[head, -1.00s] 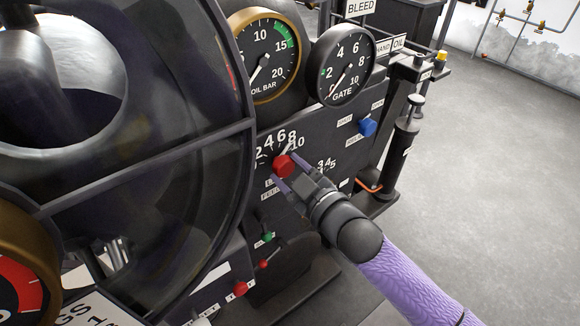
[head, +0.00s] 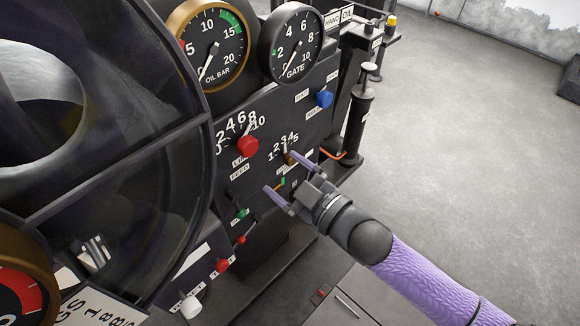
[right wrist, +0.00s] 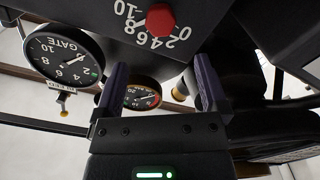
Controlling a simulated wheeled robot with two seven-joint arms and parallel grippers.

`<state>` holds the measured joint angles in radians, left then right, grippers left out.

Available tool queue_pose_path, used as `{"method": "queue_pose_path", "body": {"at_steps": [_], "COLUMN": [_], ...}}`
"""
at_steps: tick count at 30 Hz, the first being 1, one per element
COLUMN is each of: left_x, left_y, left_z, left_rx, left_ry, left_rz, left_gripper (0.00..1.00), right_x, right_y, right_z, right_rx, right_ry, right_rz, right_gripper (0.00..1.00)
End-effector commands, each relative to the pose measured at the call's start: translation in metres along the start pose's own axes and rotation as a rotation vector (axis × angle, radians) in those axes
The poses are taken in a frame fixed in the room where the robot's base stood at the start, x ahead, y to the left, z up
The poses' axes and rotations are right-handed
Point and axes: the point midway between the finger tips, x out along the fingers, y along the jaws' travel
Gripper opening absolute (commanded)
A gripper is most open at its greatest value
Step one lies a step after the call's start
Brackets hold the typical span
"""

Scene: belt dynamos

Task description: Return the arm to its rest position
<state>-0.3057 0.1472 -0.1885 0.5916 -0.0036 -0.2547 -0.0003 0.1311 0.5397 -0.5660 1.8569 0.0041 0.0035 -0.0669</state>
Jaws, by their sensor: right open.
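My right gripper (head: 288,174) is open and empty in the head view, in front of the dark panel (head: 285,112). Its fingers are spread around the area of the small brass knob (head: 289,158) with the 1-to-5 scale; I cannot tell whether they touch it. The red knob (head: 248,146) with the 0-to-10 scale is up and left of the gripper, clear of it. In the right wrist view the open fingers (right wrist: 160,88) have nothing between them, and the red knob (right wrist: 160,19) is beyond them. My left gripper is not in view.
The OIL BAR gauge (head: 208,46) and GATE gauge (head: 291,43) sit above. A blue knob (head: 324,98) is on the panel's right. Small green and red levers (head: 241,239) are below. A hand pump (head: 361,110) stands right of the panel. Open grey floor (head: 480,140) lies to the right.

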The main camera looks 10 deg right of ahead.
Motion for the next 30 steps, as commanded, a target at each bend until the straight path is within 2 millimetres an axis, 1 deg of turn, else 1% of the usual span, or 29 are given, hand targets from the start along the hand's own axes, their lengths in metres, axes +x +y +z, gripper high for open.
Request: {"method": "queue_pose_path", "body": {"at_steps": [1, 4, 11, 15, 17, 19, 20, 21, 22, 23, 24, 26, 27, 29, 30], "left_x": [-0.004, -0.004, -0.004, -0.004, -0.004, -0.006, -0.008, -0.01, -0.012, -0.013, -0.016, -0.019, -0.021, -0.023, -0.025], "left_y": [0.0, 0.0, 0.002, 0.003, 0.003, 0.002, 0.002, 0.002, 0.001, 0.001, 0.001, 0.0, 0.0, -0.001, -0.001], "left_z": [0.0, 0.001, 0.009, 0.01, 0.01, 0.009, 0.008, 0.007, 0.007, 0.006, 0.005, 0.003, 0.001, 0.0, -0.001], "left_rx": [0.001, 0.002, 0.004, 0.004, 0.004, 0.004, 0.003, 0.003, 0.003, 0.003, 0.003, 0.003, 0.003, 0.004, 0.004], "left_ry": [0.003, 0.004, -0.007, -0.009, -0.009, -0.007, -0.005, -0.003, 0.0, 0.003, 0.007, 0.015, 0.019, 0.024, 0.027], "left_rz": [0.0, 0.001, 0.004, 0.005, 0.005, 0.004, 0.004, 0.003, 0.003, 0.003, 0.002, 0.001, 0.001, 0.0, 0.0], "left_gripper": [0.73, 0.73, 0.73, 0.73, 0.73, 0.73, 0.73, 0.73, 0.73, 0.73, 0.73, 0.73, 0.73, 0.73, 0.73], "right_x": [-0.006, -0.013, -0.013, -0.013, -0.014, -0.018, -0.022, -0.032, -0.043, -0.058, -0.081, -0.122, -0.153, -0.203, -0.237], "right_y": [0.0, 0.0, 0.0, 0.0, -0.001, -0.004, -0.006, -0.012, -0.019, -0.028, -0.043, -0.069, -0.089, -0.122, -0.145], "right_z": [-0.002, -0.001, 0.0, 0.0, 0.004, 0.028, 0.047, 0.077, 0.104, 0.131, 0.165, 0.207, 0.229, 0.255, 0.265], "right_rx": [0.0, -0.001, 0.0, 0.0, 0.005, 0.03, 0.049, 0.083, 0.114, 0.148, 0.194, 0.264, 0.311, 0.381, 0.426], "right_ry": [-0.001, 0.0, 0.001, 0.001, -0.012, -0.087, -0.145, -0.243, -0.331, -0.423, -0.548, -0.727, -0.843, -1.014, -1.122], "right_rz": [-0.001, -0.001, 0.0, 0.0, 0.001, 0.009, 0.015, 0.024, 0.031, 0.035, 0.04, 0.039, 0.036, 0.025, 0.015], "right_gripper": [0.93, 0.93, 0.93, 0.93, 0.93, 0.93, 0.93, 0.93, 0.93, 0.93, 0.93, 0.93, 0.93, 0.93, 0.93]}}
